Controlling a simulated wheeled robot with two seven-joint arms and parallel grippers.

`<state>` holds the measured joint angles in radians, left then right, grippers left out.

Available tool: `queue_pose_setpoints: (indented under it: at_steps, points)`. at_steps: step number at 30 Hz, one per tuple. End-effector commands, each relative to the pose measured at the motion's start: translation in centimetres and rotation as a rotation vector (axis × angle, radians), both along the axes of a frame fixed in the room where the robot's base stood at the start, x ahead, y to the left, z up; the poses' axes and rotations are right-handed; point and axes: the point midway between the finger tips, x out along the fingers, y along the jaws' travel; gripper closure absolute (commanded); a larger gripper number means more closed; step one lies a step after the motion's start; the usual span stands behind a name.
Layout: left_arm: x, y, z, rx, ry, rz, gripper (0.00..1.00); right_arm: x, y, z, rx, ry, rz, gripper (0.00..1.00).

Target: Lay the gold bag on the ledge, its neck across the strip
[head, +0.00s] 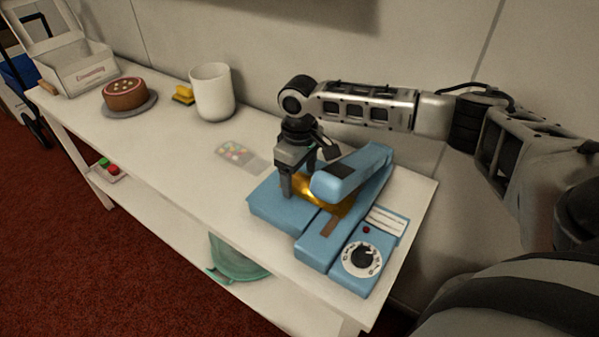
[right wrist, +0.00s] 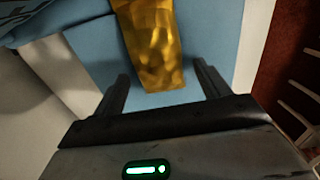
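The gold bag (head: 335,207) lies on the blue ledge (head: 268,208) of the sealer, partly hidden by the sealer's raised blue arm (head: 352,172). My right gripper (head: 300,190) points down over the ledge at the bag's left end. In the right wrist view the fingers (right wrist: 161,78) stand apart, with the gold bag (right wrist: 150,45) between and beyond them and gaps on both sides. A brown strip (head: 329,226) shows on the sealer body; I cannot tell whether the bag's neck lies across it. My left gripper is not in view.
The sealer has a dial (head: 362,259) at its front right. A clear packet of coloured sweets (head: 238,153), a white canister (head: 212,92), a yellow sponge (head: 183,94), a chocolate cake (head: 125,93) and a white box (head: 84,68) stand to the left.

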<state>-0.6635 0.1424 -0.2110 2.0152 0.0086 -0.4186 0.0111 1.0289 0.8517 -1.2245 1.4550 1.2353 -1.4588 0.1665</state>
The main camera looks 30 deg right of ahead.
Motion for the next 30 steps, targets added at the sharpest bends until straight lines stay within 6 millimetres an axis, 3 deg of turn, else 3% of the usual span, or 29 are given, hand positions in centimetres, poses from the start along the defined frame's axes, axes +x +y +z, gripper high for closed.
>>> queue_pose_setpoints:
  at_steps: [7,21,30]
  points:
    - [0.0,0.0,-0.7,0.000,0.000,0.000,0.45,0.1,0.0,1.0,-0.001,-0.005,0.002,0.25]
    - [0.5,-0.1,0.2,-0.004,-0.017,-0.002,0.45,0.1,0.0,10.8,0.001,-0.004,0.000,0.25]
    - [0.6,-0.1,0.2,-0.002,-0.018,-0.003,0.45,0.1,0.0,13.3,0.001,-0.001,0.000,0.25]
